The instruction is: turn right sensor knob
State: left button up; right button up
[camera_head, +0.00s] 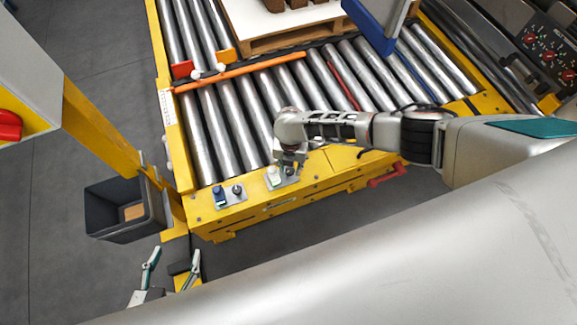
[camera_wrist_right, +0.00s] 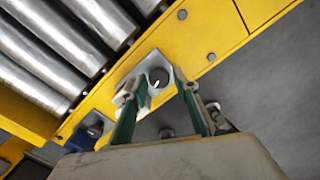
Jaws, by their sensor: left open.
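The right sensor knob (camera_wrist_right: 158,77) is small, black and round with a white mark. It sits on a grey plate (camera_wrist_right: 150,63) on the yellow conveyor edge. My right gripper (camera_wrist_right: 157,80) is open, its green-padded fingers on either side of the knob in the picture, with gaps visible; I cannot tell how deep they reach. In the head view my right gripper (camera_head: 288,171) hangs over the right plate (camera_head: 270,183) and hides the knob. My left gripper (camera_head: 172,257) is open and empty at the lower left, away from the panel.
A second plate with a blue part and a dark knob (camera_head: 237,190) lies to the left. Metal rollers (camera_head: 215,130) lie behind the plates. A grey bin (camera_head: 118,208) stands on the floor at left. A red handle (camera_head: 387,177) sticks out at the front edge.

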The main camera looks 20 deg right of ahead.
jog(key=shift+w+f, duration=0.1)
jog(key=shift+f, duration=0.15)
jog(key=c, duration=0.8)
pick_arm(q)
jog(key=shift+w+r, duration=0.15)
pick_arm(e)
jog(key=shift+c, duration=0.2)
jog(key=shift+o, duration=0.2)
